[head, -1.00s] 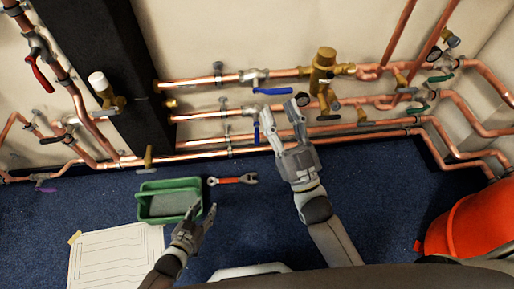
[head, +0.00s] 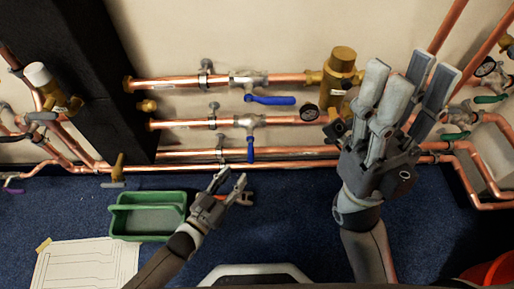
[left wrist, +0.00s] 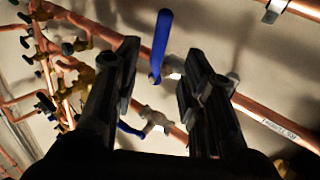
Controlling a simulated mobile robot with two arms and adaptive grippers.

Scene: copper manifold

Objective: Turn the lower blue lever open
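The lower blue lever (head: 250,148) hangs down across its copper pipe, below its valve body (head: 249,121). In the left wrist view the lever (left wrist: 161,40) shows between my finger outlines, farther off. My left gripper (head: 231,176) is open and empty, below the lever and a little left, apart from it. Its two fingers (left wrist: 158,65) stand apart in the wrist view. My right gripper (head: 407,76) is open and looms large at the right, in front of the pipes and clear of the lever.
The upper blue lever (head: 270,100) lies along its pipe. A green tray (head: 148,223), a paper sheet (head: 85,265) and a partly hidden wrench (head: 247,199) lie on the blue floor. A black column (head: 95,80) stands left.

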